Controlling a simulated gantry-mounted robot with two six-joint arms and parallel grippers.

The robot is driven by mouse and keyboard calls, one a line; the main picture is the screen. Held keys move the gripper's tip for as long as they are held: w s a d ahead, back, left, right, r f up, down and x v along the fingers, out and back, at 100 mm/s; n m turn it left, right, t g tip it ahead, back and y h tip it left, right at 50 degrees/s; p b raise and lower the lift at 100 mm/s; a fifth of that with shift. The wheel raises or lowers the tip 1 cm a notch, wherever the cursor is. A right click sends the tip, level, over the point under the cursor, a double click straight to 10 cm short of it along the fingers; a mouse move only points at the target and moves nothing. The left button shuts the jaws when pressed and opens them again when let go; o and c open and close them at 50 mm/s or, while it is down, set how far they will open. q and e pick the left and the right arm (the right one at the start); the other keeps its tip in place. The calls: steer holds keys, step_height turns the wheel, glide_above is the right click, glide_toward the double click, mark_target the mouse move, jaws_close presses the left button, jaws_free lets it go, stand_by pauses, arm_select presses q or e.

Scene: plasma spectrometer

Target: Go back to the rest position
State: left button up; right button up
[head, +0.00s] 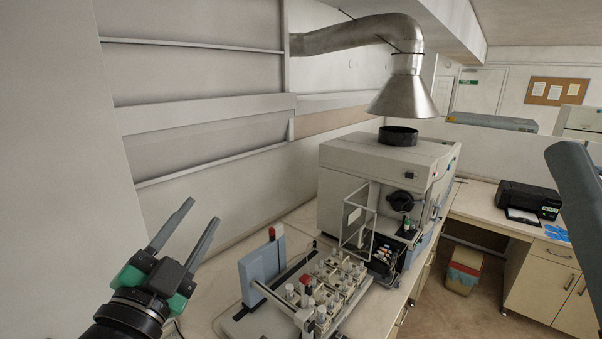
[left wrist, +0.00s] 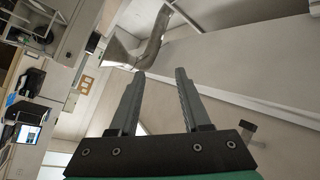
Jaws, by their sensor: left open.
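My left gripper (head: 190,230) is raised at the lower left of the head view, in front of the grey wall. Its two fingers are apart and nothing is between them. In the left wrist view the open fingers (left wrist: 157,90) point toward the wall and the exhaust duct. The spectrometer (head: 375,170) stands on the bench to the right of my left gripper, well apart from it. Its front compartment is open. My right gripper is not in view; part of my right arm shows at the right edge.
An autosampler (head: 262,265) with several vials stands on the bench before the spectrometer. A metal exhaust hood (head: 405,95) hangs above it. A black printer (head: 528,198) sits on the right counter. A bin (head: 463,270) stands on the floor. The space around my left gripper is clear.

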arm_select(q)
steer(key=s+a+r+n+t+y, duration=0.1)
steer(key=s+a+r+n+t, duration=0.1)
steer(key=s+r+n+t, duration=0.4)
steer(key=s+r+n, duration=0.4)
steer(key=s+r, duration=0.4)
steer(key=s, duration=0.5)
steer(key=shift+r+n+t, duration=0.35)
steer(key=shift+n+t, duration=0.05)
steer(key=shift+w, duration=0.1)
